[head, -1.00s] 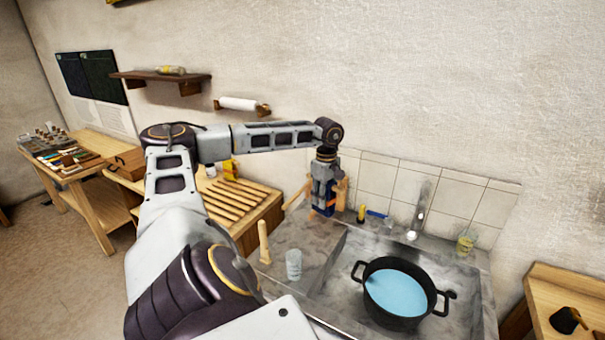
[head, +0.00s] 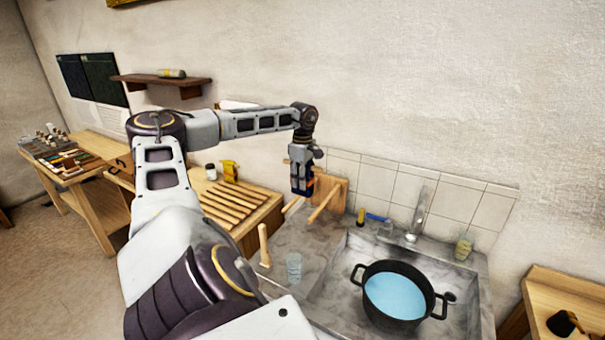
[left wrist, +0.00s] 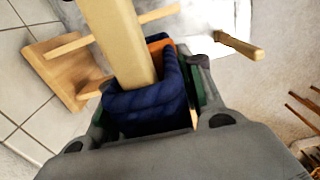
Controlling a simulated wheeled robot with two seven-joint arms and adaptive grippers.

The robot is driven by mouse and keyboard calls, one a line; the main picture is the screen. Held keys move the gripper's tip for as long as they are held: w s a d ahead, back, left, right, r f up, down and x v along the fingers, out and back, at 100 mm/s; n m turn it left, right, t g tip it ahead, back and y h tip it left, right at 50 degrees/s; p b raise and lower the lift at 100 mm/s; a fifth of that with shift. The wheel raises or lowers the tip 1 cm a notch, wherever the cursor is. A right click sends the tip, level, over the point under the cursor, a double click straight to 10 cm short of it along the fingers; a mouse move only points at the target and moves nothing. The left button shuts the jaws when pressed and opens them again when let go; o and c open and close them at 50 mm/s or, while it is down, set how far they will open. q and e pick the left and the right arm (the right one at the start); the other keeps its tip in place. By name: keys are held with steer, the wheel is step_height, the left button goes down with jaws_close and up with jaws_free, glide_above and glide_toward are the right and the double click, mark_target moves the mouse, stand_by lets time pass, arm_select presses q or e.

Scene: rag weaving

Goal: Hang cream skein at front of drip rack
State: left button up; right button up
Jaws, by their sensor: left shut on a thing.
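My left gripper (head: 303,190) points down beside the drip rack (head: 333,188), a wooden board with pegs left of the sink. A dark blue skein (left wrist: 150,98) lies between its jaws in the left wrist view, with an orange strand bundle (left wrist: 160,48) against it. The gripper is shut on the blue skein. A thick pale wooden bar (left wrist: 122,38) runs into the blue loops; I cannot tell whether it is a rack peg. One rack peg (head: 325,203) shows bare. I cannot make out a cream skein clearly. My right gripper is out of view.
A black pot (head: 397,293) of blue liquid stands in the sink (head: 335,285). A glass (head: 294,267) and an upright wooden peg (head: 264,245) stand at the counter's left. A slatted wooden table (head: 245,212) holds a yellow packet (head: 230,171).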

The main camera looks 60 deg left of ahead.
mark_target(303, 192)
arm_select(q)
steer(key=shift+f, duration=0.15)
steer(key=shift+f, duration=0.15)
steer(key=shift+f+b, duration=1.1)
steer(key=shift+f, duration=0.3)
steer(key=shift+f+b, duration=0.5)
steer(key=shift+f, duration=0.6)
steer(key=shift+f, duration=0.1)
steer(key=shift+f+b, duration=0.2)
steer(key=shift+b, duration=0.15)
